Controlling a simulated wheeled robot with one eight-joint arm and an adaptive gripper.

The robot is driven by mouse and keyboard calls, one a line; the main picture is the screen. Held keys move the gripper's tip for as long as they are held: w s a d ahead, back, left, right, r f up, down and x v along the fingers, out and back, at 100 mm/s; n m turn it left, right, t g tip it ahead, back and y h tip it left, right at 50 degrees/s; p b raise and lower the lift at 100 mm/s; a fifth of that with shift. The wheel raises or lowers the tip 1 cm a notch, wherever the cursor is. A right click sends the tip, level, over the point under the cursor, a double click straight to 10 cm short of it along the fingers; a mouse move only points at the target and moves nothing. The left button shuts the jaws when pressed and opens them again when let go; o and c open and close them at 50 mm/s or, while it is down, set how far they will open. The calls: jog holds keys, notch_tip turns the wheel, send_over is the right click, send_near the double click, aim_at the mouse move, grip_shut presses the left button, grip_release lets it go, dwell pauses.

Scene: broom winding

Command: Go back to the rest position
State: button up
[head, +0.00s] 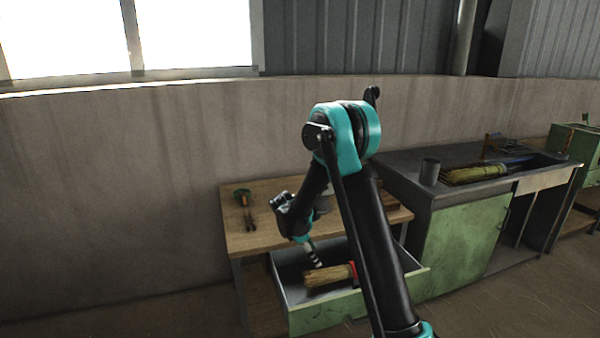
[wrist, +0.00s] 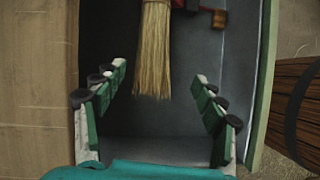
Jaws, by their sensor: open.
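My gripper (head: 315,260) points down over the open drawer (head: 310,319) in the head view. In the wrist view my gripper (wrist: 161,75) has its two fingers spread wide with nothing between the pads. A broom head with straw bristles (head: 326,276) and a red part at its right end lies in the drawer. In the wrist view the bristles (wrist: 154,50) hang into the picture from the top, beyond the fingers. The gripper appears apart from the broom. My arm hides part of the drawer's right side.
The drawer belongs to a wooden workbench (head: 237,239) with small tools on top. To the right, a green cabinet (head: 462,238) carries a dark cup (head: 430,172) and another straw broom (head: 475,174). A wall (head: 110,190) stands close behind. Floor shows at the lower left.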

jog(key=s+d+r+m+t+y, duration=0.1)
jog(key=s+d+r+m+y, duration=0.1)
jog(key=s+d+r+m, duration=0.4)
jog(key=s+d+r+m+y, duration=0.1)
jog(key=s+d+r+m, duration=0.25)
jog(key=s, duration=0.35)
jog(key=s+d+m+t+y, duration=0.1)
jog(key=s+d+m, duration=0.1)
jog(key=s+m, duration=0.3)
jog(key=s+d+f+m+t+y, duration=0.1)
jog(key=s+m, duration=0.4)
jog(key=s, duration=0.5)
jog(key=shift+s+d+f, duration=0.2)
jog(key=shift+s+d, duration=0.15)
jog(key=shift+d, duration=0.1)
